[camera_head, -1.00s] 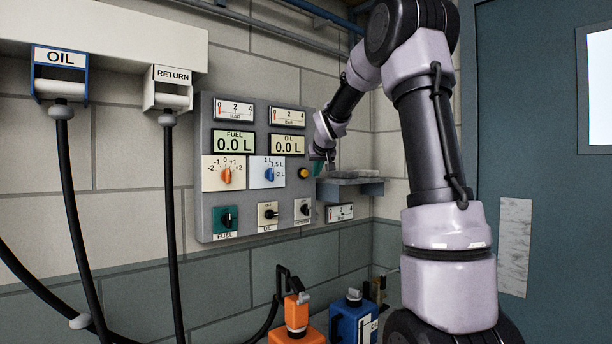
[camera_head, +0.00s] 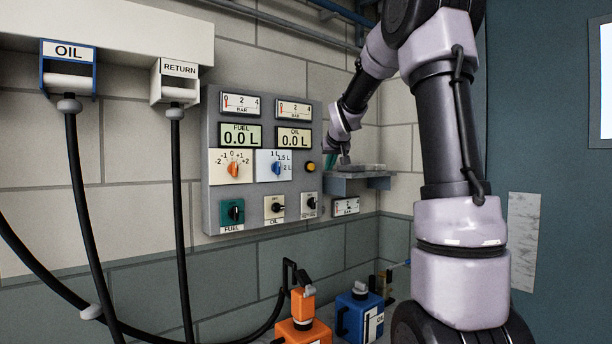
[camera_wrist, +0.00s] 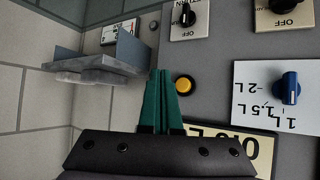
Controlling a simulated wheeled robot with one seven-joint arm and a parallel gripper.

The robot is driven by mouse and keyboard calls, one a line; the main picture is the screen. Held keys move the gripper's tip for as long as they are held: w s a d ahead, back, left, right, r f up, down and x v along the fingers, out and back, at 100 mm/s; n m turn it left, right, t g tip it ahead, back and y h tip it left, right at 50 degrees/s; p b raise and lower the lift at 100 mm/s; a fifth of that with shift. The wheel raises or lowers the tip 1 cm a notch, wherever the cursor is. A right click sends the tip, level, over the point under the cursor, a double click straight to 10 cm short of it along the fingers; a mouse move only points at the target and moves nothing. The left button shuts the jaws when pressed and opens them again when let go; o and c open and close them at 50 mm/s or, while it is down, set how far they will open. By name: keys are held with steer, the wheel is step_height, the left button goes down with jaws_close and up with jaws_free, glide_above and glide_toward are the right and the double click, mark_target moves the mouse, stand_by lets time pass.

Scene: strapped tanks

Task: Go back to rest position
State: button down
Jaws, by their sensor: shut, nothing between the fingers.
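My gripper (camera_wrist: 160,100) shows in the wrist view as two green fingers closed together with nothing between them. The fingers point toward the grey control panel (camera_wrist: 215,60), beside its yellow button (camera_wrist: 184,85); I cannot tell the gap to the panel. In the head view my arm reaches from the right, bent, with its wrist near the right edge of the panel (camera_head: 262,110), by the small grey shelf (camera_head: 358,182). The gripper tip (camera_head: 345,158) is small there and mostly hidden. The yellow button (camera_head: 310,166) is visible and clear of the fingers.
The panel carries gauges, fuel and oil displays reading 0.0 L, and knobs. OIL (camera_head: 68,75) and RETURN (camera_head: 176,85) hose holders hang at left. An orange tank (camera_head: 303,325) and a blue tank (camera_head: 359,318) stand below. A blue-grey door (camera_head: 560,200) is at right.

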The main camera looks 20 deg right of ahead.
steer(key=s+a+f+m+g+y, duration=0.1)
steer(key=s+a, duration=0.3)
steer(key=s, duration=0.8)
steer(key=s+a+f+g+y, duration=0.1)
steer(key=s+a+f, duration=0.2)
steer(key=s, duration=1)
steer(key=s+a+f+m+g+y, duration=0.1)
steer(key=s+a+f, duration=0.2)
steer(key=s, duration=1)
steer(key=shift+s+a+m+g+y, duration=0.15)
steer(key=shift+a+m+g+y, duration=0.2)
steer(key=shift+a, duration=0.8)
